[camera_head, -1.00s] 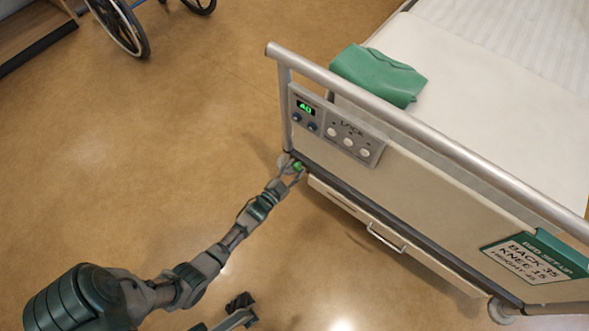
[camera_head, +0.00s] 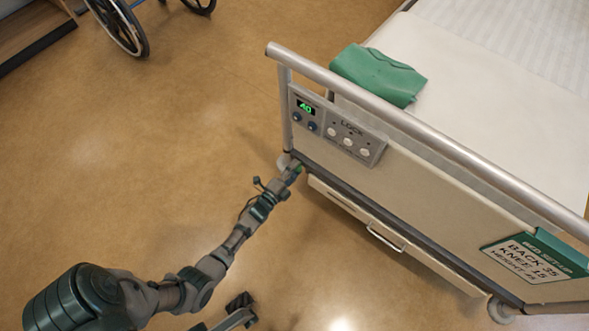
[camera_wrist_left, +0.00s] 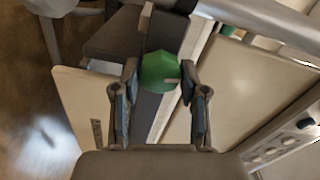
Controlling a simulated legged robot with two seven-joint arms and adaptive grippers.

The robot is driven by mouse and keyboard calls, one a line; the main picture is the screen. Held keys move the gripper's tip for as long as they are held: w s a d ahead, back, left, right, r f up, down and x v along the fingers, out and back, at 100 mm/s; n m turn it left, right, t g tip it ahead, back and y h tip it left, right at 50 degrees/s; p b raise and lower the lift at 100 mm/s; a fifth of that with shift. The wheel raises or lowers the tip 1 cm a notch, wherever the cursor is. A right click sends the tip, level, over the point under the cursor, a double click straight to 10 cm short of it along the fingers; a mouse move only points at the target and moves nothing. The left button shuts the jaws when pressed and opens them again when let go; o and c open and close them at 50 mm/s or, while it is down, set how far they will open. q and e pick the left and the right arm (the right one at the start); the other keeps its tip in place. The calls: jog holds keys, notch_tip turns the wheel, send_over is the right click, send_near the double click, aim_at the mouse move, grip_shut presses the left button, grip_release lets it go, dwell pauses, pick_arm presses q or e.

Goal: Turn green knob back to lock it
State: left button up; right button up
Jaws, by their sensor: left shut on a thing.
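The green knob (camera_wrist_left: 160,71) sits at the lower corner of the bed's end board, with a small light mark on its right side. In the left wrist view it is between the two fingers of my left gripper (camera_wrist_left: 164,82), which is shut on it. In the head view my left gripper (camera_head: 295,171) reaches the bed corner, and only a small bit of the green knob (camera_head: 301,168) shows past it.
The end board (camera_head: 420,205) carries a control panel (camera_head: 338,128) with a green display, dials and white buttons. A top rail (camera_head: 420,130) runs above it. A drawer (camera_head: 350,205) is below. A green cloth (camera_head: 378,73) lies on the bed. The floor to the left is open.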

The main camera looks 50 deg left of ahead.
pick_arm(q)
jog(key=shift+d+f+m, duration=0.2)
jog(key=shift+m, duration=0.35)
jog(key=shift+d+f+m, duration=0.15)
jog(key=shift+m, duration=0.4)
jog(key=shift+s+f, duration=0.1)
jog(key=o, duration=1.1)
jog(key=shift+d, duration=0.1)
jog(key=shift+r, duration=0.2)
jog(key=v, duration=1.1)
jog(key=shift+s, duration=0.4)
jog(key=shift+f, duration=0.15)
